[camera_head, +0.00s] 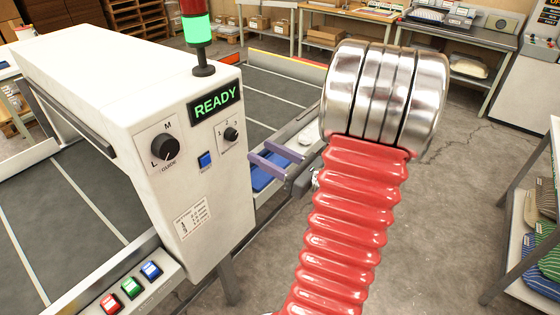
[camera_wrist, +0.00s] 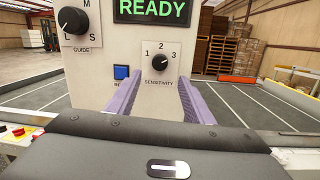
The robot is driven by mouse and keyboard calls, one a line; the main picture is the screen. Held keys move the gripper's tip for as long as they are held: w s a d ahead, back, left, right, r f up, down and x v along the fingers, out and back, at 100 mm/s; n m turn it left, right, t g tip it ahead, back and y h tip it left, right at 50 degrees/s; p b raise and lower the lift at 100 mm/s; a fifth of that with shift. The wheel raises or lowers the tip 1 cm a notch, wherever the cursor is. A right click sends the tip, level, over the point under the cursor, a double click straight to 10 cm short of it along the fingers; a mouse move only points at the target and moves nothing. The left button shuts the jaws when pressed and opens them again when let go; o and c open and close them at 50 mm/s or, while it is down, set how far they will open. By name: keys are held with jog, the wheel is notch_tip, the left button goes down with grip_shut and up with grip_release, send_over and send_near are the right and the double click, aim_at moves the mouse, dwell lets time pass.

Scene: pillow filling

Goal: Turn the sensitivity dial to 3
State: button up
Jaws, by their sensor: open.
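The sensitivity dial (camera_head: 231,135) is a small black knob on the white panel, under the READY display. In the wrist view the dial (camera_wrist: 162,59) has 1 at its left, 2 above and 3 at its upper right. A pale mark seems to lie on its right side, but I cannot tell its exact setting. My gripper (camera_head: 258,151) has two purple fingers, apart and empty, pointing at the panel. In the wrist view the gripper (camera_wrist: 160,80) has one finger to each side below the dial, with the knob not between them.
The larger guide dial (camera_head: 165,148) and a blue button (camera_head: 205,160) are left of the sensitivity dial. A signal lamp (camera_head: 198,30) lit green stands on top of the machine. Red, green and blue buttons (camera_head: 131,287) sit low at the front. A conveyor runs beneath the machine.

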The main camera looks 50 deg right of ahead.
jog(key=shift+s+d+f, duration=0.1)
jog(key=shift+s+f, duration=0.05)
jog(key=shift+s, duration=0.9)
jog(key=shift+s+d+f, duration=0.1)
jog(key=shift+s, duration=0.95)
jog(key=w+a+n+g+y, duration=0.2)
jog(key=a+n+g+y, duration=0.3)
jog(key=a, duration=0.5)
jog(key=w+a+n+g+y, duration=0.25)
jog(key=a+n, duration=0.35)
jog(key=a, duration=0.4)
jog(key=s+a+f+n+g+h, duration=0.1)
jog(key=s+a+n+g+h, duration=0.1)
jog(key=s+a+n+g, duration=0.35)
jog(key=s+a+f+n+g+h, duration=0.1)
jog(key=s+a+f+n+g, duration=0.15)
jog(key=a+n, duration=0.55)
notch_tip(320, 180, up, 7)
jog(key=n+t+h, duration=0.2)
jog(key=n+h, duration=0.4)
jog(key=n, duration=0.5)
jog(key=shift+w+d+r, duration=0.15)
jog(key=shift+w+d, duration=0.25)
